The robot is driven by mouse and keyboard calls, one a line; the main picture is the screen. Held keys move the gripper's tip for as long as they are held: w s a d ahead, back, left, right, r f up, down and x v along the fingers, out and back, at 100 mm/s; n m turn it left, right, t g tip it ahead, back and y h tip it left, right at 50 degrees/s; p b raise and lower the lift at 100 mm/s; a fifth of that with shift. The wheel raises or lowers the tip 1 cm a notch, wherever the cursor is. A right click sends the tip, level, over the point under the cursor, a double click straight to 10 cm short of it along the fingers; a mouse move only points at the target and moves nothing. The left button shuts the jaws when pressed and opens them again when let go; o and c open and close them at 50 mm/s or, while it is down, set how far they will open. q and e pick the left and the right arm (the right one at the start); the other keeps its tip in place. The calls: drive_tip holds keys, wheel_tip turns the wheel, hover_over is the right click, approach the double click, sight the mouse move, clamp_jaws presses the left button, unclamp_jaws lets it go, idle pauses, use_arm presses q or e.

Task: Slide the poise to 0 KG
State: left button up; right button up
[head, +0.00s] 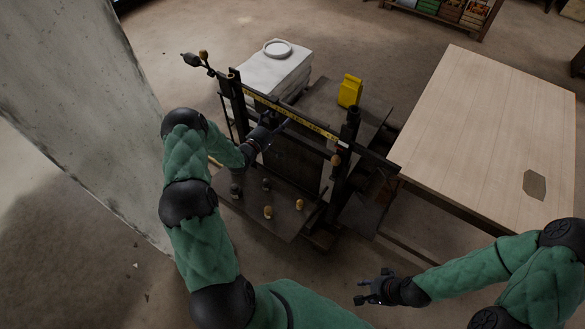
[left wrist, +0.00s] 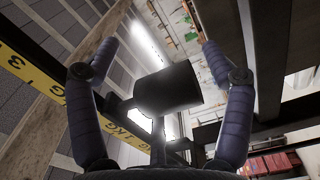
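The beam scale's yellow graduated strip (head: 314,127) runs across the head view, and also shows in the left wrist view (left wrist: 52,90) with a "3" and a "1 KG" mark legible. A dark cylinder that looks like the poise (left wrist: 168,90) sits near the "1 KG" mark. My left gripper (left wrist: 155,50) is open, with one finger on each side of the cylinder and gaps visible on both sides. In the head view my left gripper (head: 280,128) is at the beam and hides the poise. My right gripper (head: 372,289) is open, empty and away from the scale.
Several small weights (head: 268,211) stand on the scale's lower shelf. A yellow package (head: 350,91) is behind the beam. A wooden table (head: 490,120) stands at the right, and a grey wall (head: 80,90) at the left. The floor near my right gripper is clear.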

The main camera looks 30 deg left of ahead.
use_arm(q)
drive_tip(key=d+p, duration=0.3)
drive_tip(key=d, duration=0.3)
drive_tip(key=s+a, duration=0.1)
drive_tip(key=s, duration=1)
drive_tip(key=d+f+m+g+b, duration=0.3)
drive_tip(key=d+f+g, duration=0.1)
drive_tip(key=d+f, duration=0.4)
drive_tip(key=shift+s+d+f+g+h, duration=0.15)
drive_tip(key=shift+f+g+h, duration=0.15)
drive_tip(key=shift+f, duration=0.6)
